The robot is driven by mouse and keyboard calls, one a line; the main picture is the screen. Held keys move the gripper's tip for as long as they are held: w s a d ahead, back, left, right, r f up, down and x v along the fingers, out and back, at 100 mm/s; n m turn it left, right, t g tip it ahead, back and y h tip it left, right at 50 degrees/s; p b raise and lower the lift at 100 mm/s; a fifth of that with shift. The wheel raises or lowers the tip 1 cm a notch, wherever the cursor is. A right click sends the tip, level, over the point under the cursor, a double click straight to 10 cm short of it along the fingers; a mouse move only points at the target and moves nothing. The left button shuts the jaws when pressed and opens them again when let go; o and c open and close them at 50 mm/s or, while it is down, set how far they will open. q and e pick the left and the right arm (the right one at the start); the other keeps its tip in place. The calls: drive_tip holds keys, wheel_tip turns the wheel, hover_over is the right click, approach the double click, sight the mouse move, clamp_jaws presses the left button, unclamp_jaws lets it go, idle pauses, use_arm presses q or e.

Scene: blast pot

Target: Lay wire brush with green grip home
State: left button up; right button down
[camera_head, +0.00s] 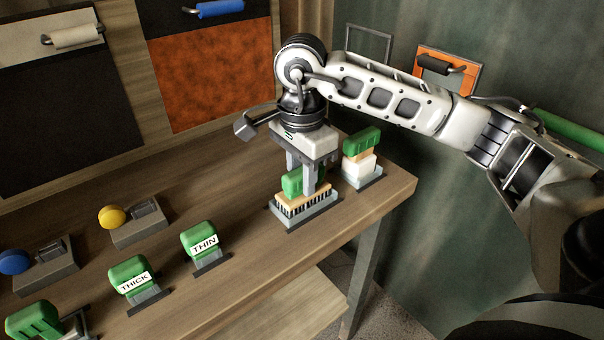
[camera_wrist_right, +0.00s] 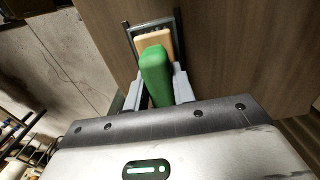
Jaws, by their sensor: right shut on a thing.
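The wire brush with green grip (camera_head: 292,182) has a tan wooden block and dark bristles pointing down. It is upright at a grey tray-like holder (camera_head: 306,219) near the table's right end, with its bristles at the tray; I cannot tell if they touch its bottom. My right gripper (camera_head: 309,186) comes from above and is shut on the green grip. In the right wrist view the green grip (camera_wrist_right: 155,74) sits between the two fingers, with the tan block (camera_wrist_right: 154,42) and the dark holder frame beyond it. My left gripper is not in view.
Just right of the brush, another green-handled tool with a white block (camera_head: 359,168) stands on its own base. Green blocks marked THIN (camera_head: 201,241) and THICK (camera_head: 130,277) stand along the front edge. Yellow (camera_head: 111,217) and blue (camera_head: 14,262) knobs are at left.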

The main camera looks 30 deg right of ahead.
use_arm(q)
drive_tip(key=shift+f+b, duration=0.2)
drive_tip(key=shift+b, duration=0.2)
use_arm(e)
drive_tip(key=shift+f, duration=0.5)
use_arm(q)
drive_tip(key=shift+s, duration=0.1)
use_arm(e)
drive_tip(key=c, duration=1.1)
unclamp_jaws()
use_arm(q)
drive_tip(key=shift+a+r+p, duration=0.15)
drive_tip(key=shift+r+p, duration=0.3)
drive_tip(key=shift+p, duration=1.1)
use_arm(e)
drive_tip(key=shift+r, duration=8.05)
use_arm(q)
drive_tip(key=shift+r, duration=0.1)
use_arm(e)
drive_tip(key=shift+f, duration=0.1)
